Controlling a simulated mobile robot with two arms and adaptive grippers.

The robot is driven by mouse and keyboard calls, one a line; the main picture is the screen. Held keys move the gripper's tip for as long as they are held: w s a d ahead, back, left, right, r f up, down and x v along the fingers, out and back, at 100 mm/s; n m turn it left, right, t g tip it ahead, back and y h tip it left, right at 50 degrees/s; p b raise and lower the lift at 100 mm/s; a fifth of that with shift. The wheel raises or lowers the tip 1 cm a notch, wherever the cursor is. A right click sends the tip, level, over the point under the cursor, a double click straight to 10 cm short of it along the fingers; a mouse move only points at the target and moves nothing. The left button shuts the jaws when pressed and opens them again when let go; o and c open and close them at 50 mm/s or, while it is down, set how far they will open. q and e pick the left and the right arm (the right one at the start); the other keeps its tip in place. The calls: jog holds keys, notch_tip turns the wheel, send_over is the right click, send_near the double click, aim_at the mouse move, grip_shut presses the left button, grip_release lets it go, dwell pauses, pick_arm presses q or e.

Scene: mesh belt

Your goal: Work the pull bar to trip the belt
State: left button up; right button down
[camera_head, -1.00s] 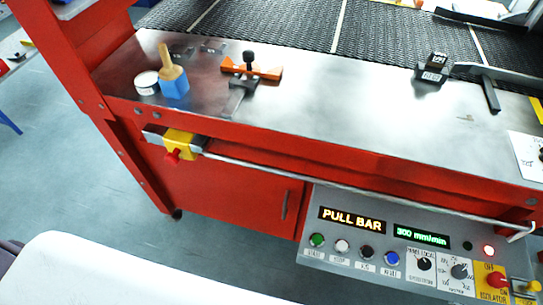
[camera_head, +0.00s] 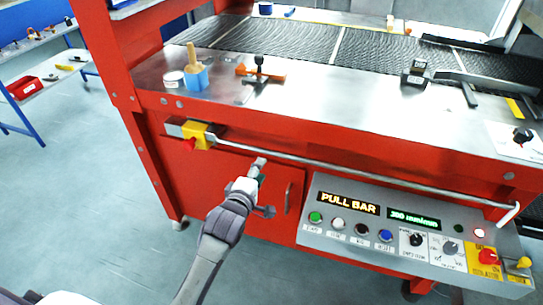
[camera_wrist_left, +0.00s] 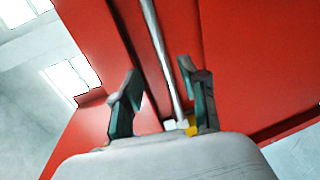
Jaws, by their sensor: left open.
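The pull bar (camera_head: 340,171) is a long thin silvery rod along the front of the red machine. Its left end meets a yellow switch box (camera_head: 197,135) with a red knob, and its right end has a white bent bracket. My left gripper (camera_head: 261,172) is in front of the red panel, just below the bar, with its fingers apart. In the left wrist view the bar (camera_wrist_left: 161,50) runs between the two open fingers (camera_wrist_left: 160,103), and the yellow box (camera_wrist_left: 190,128) shows partly at its end. I cannot tell whether the fingers touch the bar. My right gripper is not in view.
Below the bar is the control panel (camera_head: 408,247) with its "PULL BAR" display (camera_head: 348,203) and several buttons. A door handle (camera_head: 288,198) is right of my gripper. A blue pot with a brush (camera_head: 195,78) and an orange tool (camera_head: 261,72) lie on the steel top.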

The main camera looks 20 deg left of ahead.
aim_at(271, 154)
pick_arm(q)
jog(key=w, duration=0.4)
jog(key=shift+d+f, duration=0.1)
jog(key=shift+f, duration=0.25)
jog(key=w, duration=0.3)
jog(key=w+f, duration=0.1)
jog(key=w, duration=0.2)
jog(key=shift+d+f+b, duration=0.15)
jog(key=shift+f+b, duration=0.05)
jog(key=shift+b, duration=0.1)
jog(key=shift+w, duration=0.2)
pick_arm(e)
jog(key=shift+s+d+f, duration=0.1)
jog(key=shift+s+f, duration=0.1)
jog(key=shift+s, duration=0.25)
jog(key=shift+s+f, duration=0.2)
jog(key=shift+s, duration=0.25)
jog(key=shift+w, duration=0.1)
pick_arm(q)
grip_shut()
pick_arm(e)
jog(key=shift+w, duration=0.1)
